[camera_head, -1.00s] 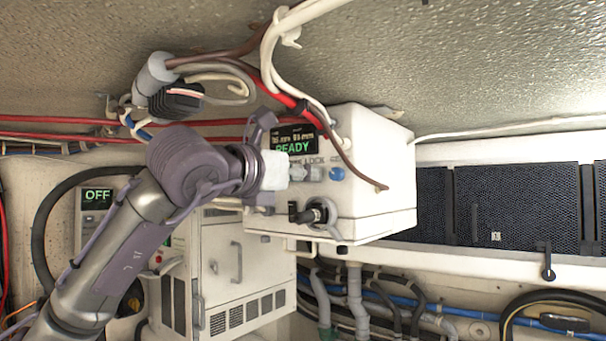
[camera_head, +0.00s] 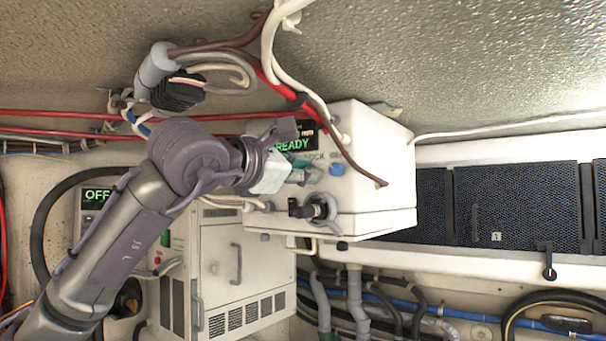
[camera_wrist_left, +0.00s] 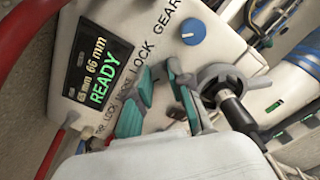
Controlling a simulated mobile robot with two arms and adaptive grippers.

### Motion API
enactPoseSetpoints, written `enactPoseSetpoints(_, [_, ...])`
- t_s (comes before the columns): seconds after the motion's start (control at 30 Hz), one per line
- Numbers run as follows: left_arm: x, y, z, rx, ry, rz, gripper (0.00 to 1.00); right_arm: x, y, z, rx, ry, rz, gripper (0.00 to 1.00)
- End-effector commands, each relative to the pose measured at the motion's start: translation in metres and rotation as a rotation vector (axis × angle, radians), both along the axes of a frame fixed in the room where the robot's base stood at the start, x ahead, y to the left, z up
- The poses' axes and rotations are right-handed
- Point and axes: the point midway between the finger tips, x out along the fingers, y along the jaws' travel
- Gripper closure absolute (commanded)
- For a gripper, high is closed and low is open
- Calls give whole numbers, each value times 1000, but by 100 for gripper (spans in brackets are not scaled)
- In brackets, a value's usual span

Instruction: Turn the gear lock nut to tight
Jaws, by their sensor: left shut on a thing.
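My left gripper (camera_head: 309,173) reaches in from the left to the front of the white control box (camera_head: 372,150). In the left wrist view its teal-padded fingers (camera_wrist_left: 162,76) are shut on the small grey gear lock nut (camera_wrist_left: 159,73), which they mostly hide. The nut sits on the panel beside the lettering with "LOCK" and "GEAR". A display (camera_wrist_left: 98,68) on the panel reads "66 mm", a second value in mm and "READY"; my gripper partly covers it in the head view. My right gripper is not in view.
A blue knob (camera_head: 337,170) is right of the fingers. A black connector with a grey collar (camera_head: 314,209) sticks out just below them. Red and white cables (camera_head: 272,75) hang above the box. A white cabinet (camera_head: 221,262) stands below left.

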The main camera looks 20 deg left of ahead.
Motion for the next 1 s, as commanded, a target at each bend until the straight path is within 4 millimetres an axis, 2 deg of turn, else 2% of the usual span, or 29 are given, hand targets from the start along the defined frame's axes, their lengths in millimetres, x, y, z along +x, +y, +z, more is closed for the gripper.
enactPoseSetpoints(1.0, [-1, -1, 0, 874, -320, -1, 100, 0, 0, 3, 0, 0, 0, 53])
